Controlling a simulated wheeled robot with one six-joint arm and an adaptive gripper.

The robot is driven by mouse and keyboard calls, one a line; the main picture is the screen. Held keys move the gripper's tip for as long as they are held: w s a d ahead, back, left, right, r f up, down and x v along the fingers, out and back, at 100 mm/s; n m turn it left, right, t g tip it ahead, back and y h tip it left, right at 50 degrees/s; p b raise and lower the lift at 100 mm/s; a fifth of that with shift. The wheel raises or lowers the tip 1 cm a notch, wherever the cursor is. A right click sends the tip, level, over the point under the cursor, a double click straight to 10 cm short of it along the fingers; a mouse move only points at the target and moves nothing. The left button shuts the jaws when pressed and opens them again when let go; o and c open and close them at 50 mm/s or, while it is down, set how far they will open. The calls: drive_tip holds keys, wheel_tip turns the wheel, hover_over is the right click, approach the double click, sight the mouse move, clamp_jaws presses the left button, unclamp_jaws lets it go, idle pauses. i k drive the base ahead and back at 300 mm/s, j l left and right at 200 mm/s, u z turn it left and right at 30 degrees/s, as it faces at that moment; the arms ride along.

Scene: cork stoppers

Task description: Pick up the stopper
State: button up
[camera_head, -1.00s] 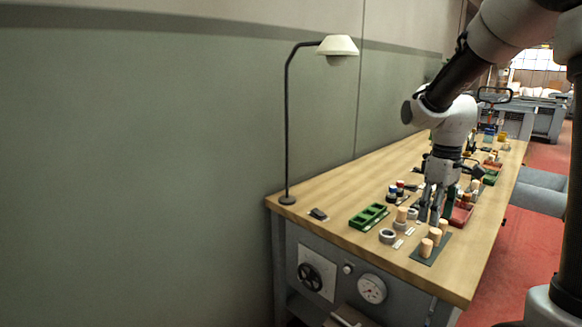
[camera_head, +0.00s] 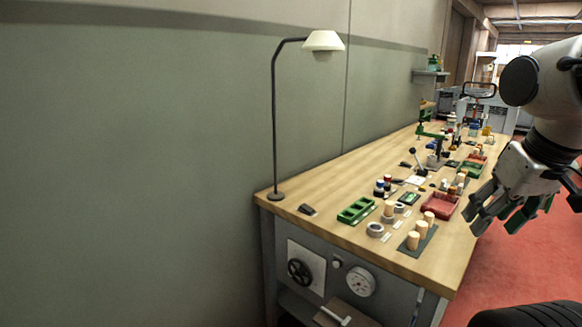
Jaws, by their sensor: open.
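Several pale cork stoppers stand upright on the workbench. A near one (camera_head: 413,241), a second (camera_head: 421,229) and a third (camera_head: 429,217) stand in a row on a dark mat (camera_head: 428,242) near the front right corner. Another stopper (camera_head: 389,209) stands by the grey rings, and more small ones (camera_head: 461,178) stand farther back. The frames do not show which one the task means. My gripper (camera_head: 497,217) is open and empty, to the right of the bench edge, over the red floor and apart from all the stoppers.
The bench (camera_head: 335,237) holds a green tray (camera_head: 356,211), a red tray (camera_head: 440,205), a grey ring (camera_head: 375,230) and a small black item (camera_head: 307,210). A lamp (camera_head: 323,41) stands at the left end. Tools crowd the far part. The near left top is mostly clear.

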sight(389, 206)
drive_tip(key=k, duration=0.25)
drive_tip(key=k+u, duration=0.15)
drive_tip(key=u, duration=0.2)
drive_tip(key=k+u, duration=0.1)
drive_tip(key=u, duration=0.2)
drive_tip(key=k+j+u, duration=0.15)
drive_tip(key=u, duration=0.2)
drive_tip(key=l+u, duration=0.25)
drive_tip(key=l, duration=0.6)
drive_tip(key=l+u, duration=0.25)
drive_tip(key=l, duration=2.1)
drive_tip(key=k+l, duration=0.1)
drive_tip(key=l, duration=1.4)
